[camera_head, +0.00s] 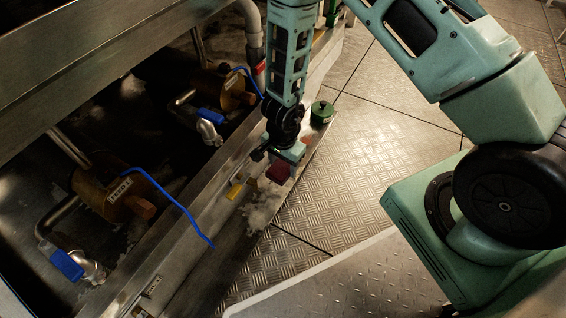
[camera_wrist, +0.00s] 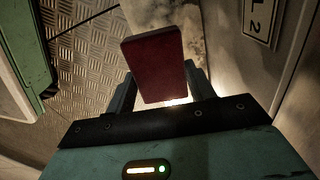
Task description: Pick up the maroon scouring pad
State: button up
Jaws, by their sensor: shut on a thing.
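The maroon scouring pad (camera_wrist: 155,65) is a flat dark red block in the middle of the wrist view. My gripper (camera_wrist: 160,98) is shut on it, with one finger on each side. The pad stands out beyond the fingertips. In the head view the pad (camera_head: 278,172) shows at the end of my gripper (camera_head: 272,163), near the metal ledge beside the machine. From these views I cannot tell whether the pad touches the surface below.
A yellow item (camera_head: 234,190) and a whitish patch (camera_head: 262,208) are close by on the ledge. A green round object (camera_head: 321,112) stands farther back. Blue-handled valves (camera_head: 66,264) and a blue hose (camera_head: 170,198) are at left. Tread-plate floor (camera_head: 365,180) is open at right.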

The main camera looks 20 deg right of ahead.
jog(key=shift+s+d+b, duration=0.1)
jog(key=shift+s+b, duration=0.05)
jog(key=shift+b, duration=0.45)
jog(key=b, duration=0.1)
jog(key=s+d+b, duration=0.1)
jog(key=shift+s+d+f+b, duration=0.1)
jog(key=shift+s+f+b, duration=0.05)
jog(key=shift+s+b, duration=0.2)
jog(key=s+d+p, duration=0.5)
jog(key=s+d, duration=0.5)
jog(key=s, duration=0.4)
jog(key=shift+r, duration=0.3)
